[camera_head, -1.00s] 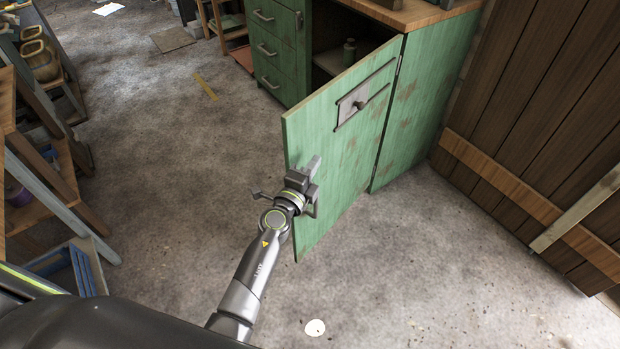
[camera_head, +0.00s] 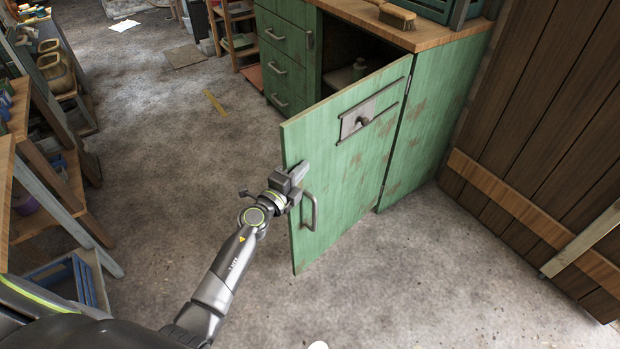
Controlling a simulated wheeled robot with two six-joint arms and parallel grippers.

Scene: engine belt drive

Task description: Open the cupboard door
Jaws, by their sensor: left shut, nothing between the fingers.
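The green cupboard door (camera_head: 345,170) stands swung well out from the cupboard (camera_head: 435,125), with the dark inside showing behind it. A metal handle (camera_head: 312,212) sits low near the door's free edge, and a latch plate with a knob (camera_head: 362,120) is higher up. My left gripper (camera_head: 298,172) is shut and empty at the door's free edge, just left of and above the handle. I cannot tell whether it touches the door. My right gripper is not in view.
A green drawer unit (camera_head: 283,60) adjoins the cupboard, with a brush (camera_head: 397,16) on the wooden top. A bottle (camera_head: 359,70) stands inside. A brown plank door (camera_head: 550,130) is at right. Wooden shelves (camera_head: 40,190) line the left. The concrete floor between is mostly clear.

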